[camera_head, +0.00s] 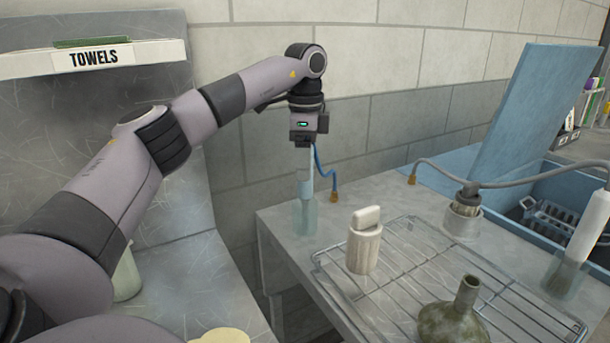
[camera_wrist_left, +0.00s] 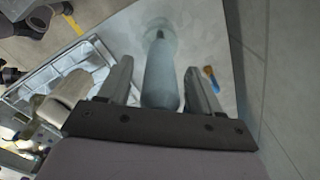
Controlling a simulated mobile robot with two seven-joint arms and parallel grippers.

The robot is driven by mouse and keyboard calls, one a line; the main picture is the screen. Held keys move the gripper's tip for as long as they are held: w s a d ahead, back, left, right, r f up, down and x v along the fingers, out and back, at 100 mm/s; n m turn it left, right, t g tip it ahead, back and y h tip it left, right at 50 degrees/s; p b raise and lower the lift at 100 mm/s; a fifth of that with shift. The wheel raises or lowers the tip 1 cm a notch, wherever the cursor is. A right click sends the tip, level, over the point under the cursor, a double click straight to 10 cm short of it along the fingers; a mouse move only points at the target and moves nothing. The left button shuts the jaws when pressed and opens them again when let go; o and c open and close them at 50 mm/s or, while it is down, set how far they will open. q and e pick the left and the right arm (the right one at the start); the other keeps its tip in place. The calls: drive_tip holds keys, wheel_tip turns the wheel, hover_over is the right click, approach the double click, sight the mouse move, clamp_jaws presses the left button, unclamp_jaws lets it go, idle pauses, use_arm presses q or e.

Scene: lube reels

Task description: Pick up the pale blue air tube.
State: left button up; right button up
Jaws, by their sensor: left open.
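The pale blue air tube (camera_head: 309,160) stands upright in a clear cup (camera_head: 305,217) near the left back corner of the metal table. A thin blue hose (camera_head: 322,176) with a brass end hangs beside it. My left gripper (camera_head: 304,145) points down over the tube's top. In the left wrist view, the tube (camera_wrist_left: 161,75) lies between the two open fingers (camera_wrist_left: 158,82), with a visible gap on each side. The gripper hides the top of the tube in the head view. My right gripper does not show.
A wire rack (camera_head: 410,262) holds a pale jar (camera_head: 364,248) and a dark green flask (camera_head: 455,322). A white tube (camera_head: 587,228) stands in another cup at right. A grey hose (camera_head: 520,184) arcs over a stand. A blue bin (camera_head: 530,110) is behind, and the wall is close behind the gripper.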

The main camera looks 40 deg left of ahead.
use_arm(q)
clamp_jaws()
drive_tip(key=shift+r, duration=0.2)
wheel_tip(320, 180, up, 7)
drive_tip(key=shift+d+r+p, duration=0.1)
drive_tip(key=shift+r+p, duration=0.1)
drive_tip(key=shift+p, duration=0.3)
wheel_tip(320, 180, up, 13)
drive_tip(key=p, duration=0.5)
drive_tip(key=shift+p, duration=0.4)
drive_tip(key=shift+f, duration=0.1)
